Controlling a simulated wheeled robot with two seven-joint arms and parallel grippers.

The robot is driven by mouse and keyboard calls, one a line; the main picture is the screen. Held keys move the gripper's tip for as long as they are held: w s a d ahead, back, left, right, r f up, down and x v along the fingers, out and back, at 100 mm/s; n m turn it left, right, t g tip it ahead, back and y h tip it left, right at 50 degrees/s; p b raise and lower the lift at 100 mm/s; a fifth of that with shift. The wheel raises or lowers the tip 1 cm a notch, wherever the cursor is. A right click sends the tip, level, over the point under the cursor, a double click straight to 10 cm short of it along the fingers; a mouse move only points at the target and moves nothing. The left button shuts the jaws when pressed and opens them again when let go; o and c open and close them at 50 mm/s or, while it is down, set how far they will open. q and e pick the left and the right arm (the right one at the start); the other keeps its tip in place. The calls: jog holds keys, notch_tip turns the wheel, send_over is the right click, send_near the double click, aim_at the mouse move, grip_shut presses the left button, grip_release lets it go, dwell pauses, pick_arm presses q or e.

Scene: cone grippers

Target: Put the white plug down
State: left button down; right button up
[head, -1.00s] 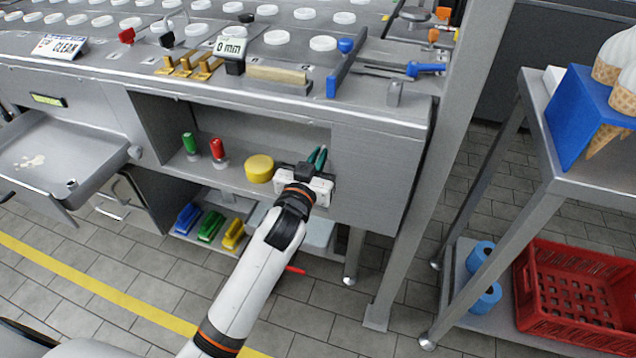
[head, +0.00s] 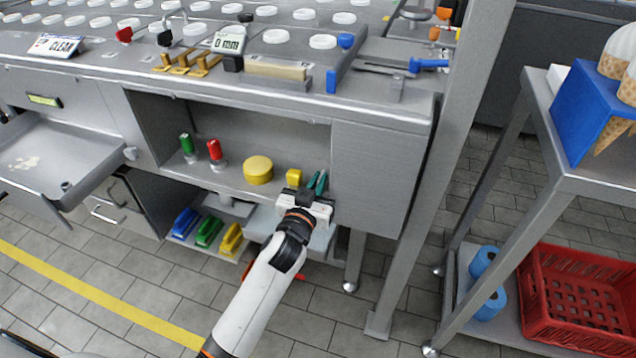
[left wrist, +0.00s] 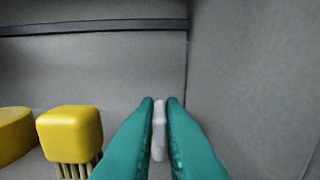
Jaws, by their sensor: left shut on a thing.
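My left gripper (head: 317,182) has two teal fingers and reaches to the right end of the open shelf under the counter. In the left wrist view its fingers (left wrist: 160,105) are shut on the white plug (left wrist: 159,132), a small pale upright piece between the tips. The fingers cover its sides. I cannot tell whether the plug touches the shelf floor. In the head view the plug is hidden by the gripper. My right gripper is not in view.
A yellow brush (left wrist: 70,132) stands just left of the fingers, with a round yellow piece (head: 258,170) beyond it. Green (head: 188,145) and red (head: 215,150) handled pieces stand farther left. The shelf's grey side wall (left wrist: 250,70) is close on the right.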

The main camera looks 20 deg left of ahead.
pick_arm(q)
jog(key=shift+f, duration=0.15)
jog(key=c, duration=1.5)
grip_release()
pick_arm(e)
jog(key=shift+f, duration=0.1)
